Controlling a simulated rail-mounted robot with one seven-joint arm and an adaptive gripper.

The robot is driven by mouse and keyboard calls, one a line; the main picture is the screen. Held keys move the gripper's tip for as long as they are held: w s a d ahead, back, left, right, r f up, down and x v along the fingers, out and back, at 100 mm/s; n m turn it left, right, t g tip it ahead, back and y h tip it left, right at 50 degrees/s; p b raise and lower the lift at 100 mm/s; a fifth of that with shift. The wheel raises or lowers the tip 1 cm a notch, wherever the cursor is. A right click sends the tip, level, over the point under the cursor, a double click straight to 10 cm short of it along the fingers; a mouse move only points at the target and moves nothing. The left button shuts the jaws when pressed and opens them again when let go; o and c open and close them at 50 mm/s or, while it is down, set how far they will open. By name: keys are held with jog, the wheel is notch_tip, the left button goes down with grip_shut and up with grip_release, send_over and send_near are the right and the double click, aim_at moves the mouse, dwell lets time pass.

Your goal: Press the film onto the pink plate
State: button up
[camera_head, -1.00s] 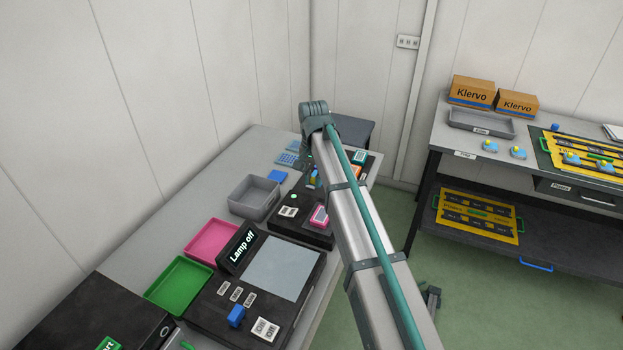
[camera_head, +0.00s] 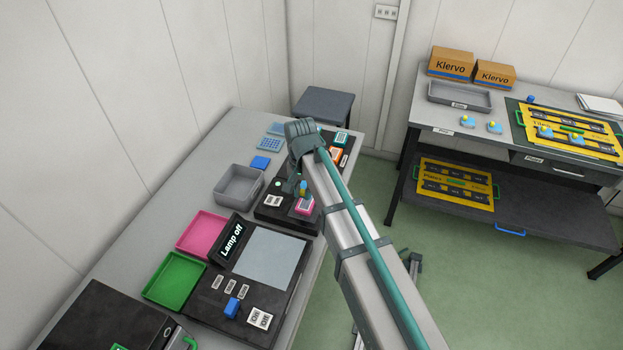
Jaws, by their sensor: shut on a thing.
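The pink plate (camera_head: 305,207) lies on the black station (camera_head: 270,213) in the middle of the near table, partly covered by my arm. My gripper (camera_head: 303,189) is just beyond and above it in the picture, largely hidden by my arm. It is shut on a small blue and yellow piece (camera_head: 303,186). I cannot tell whether this piece is the film or touches the plate.
An orange plate (camera_head: 336,155) and a teal one (camera_head: 341,138) sit farther along. A grey bin (camera_head: 238,186), pink tray (camera_head: 202,234) and green tray (camera_head: 174,278) stand left. The "Lamp off" sign (camera_head: 232,240) stands beside a pale panel (camera_head: 270,257).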

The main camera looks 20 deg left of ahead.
aim_at(303, 210)
jog(key=shift+w+f, duration=0.15)
jog(key=shift+w, duration=0.05)
jog(key=shift+s+a+f+b, duration=0.1)
jog(key=shift+f+b, duration=1.35)
jog(key=shift+f, duration=0.65)
jog(key=shift+f+b, duration=0.35)
jog(key=shift+f, duration=0.6)
jog(key=shift+f+p, duration=0.3)
jog(key=shift+p, duration=0.05)
dwell(1.2)
jog(key=o, duration=1.4)
jog(key=shift+o, duration=0.2)
jog(key=shift+r, duration=0.1)
